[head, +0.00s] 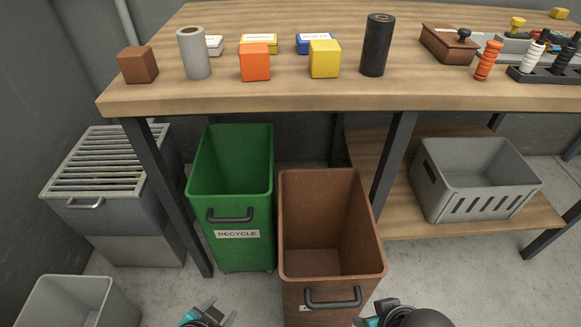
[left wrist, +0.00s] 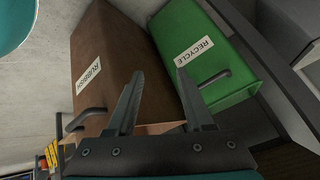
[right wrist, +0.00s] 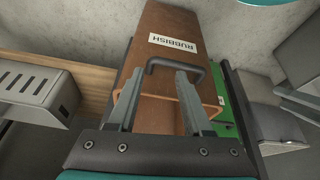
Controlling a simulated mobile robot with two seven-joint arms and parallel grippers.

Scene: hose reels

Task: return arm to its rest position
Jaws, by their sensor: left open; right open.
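My left gripper (head: 207,312) shows at the bottom of the head view, in front of the green recycle bin. In the left wrist view its two fingers (left wrist: 158,105) are apart with nothing between them. My right gripper (right wrist: 159,100) has its fingers apart and empty in the right wrist view, with the brown rubbish bin beyond. In the head view only part of the right arm shows at the bottom edge, right of the brown bin's handle; its fingertips are not clear there.
The green recycle bin (head: 232,180) and brown rubbish bin (head: 305,225) stand under the wooden workbench (head: 250,97). A grey slotted crate (head: 475,190) sits on the lower shelf. A grilled metal box (head: 110,215) and an open grey bin (head: 75,300) stand left.

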